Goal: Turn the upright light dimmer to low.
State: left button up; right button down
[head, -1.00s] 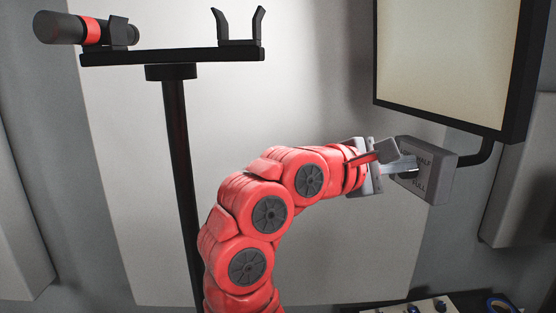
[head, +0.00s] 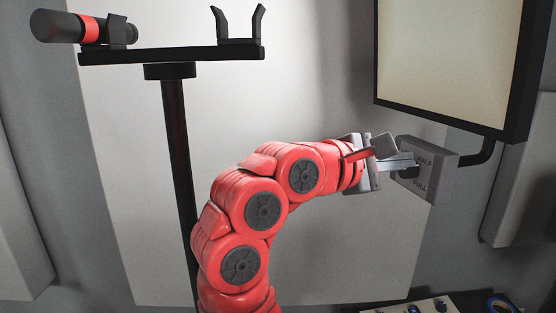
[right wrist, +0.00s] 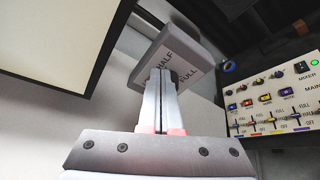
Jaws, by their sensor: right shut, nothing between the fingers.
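The light dimmer is a grey box (head: 438,170) with the words HALF and FULL on its face, on a black arm under the light panel. A dark knob (head: 408,172) shows in part on its face. My right gripper (head: 412,162) is shut and empty, its fingertips at the knob; I cannot tell whether they touch it. In the right wrist view the shut fingers (right wrist: 160,82) reach up over the dimmer box (right wrist: 178,52) and hide the knob and part of the lettering. My left gripper is not in view.
The light panel (head: 445,60) with a black frame hangs above the dimmer. A black stand (head: 172,57) with a dark cylinder (head: 85,29) is at the left. A mixer (head: 420,307) with knobs and sliders lies below right. The wall in between is clear.

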jog(key=a, duration=0.1)
jog(key=s+a+b, duration=0.1)
jog(key=a, duration=0.3)
jog(key=shift+s, duration=0.25)
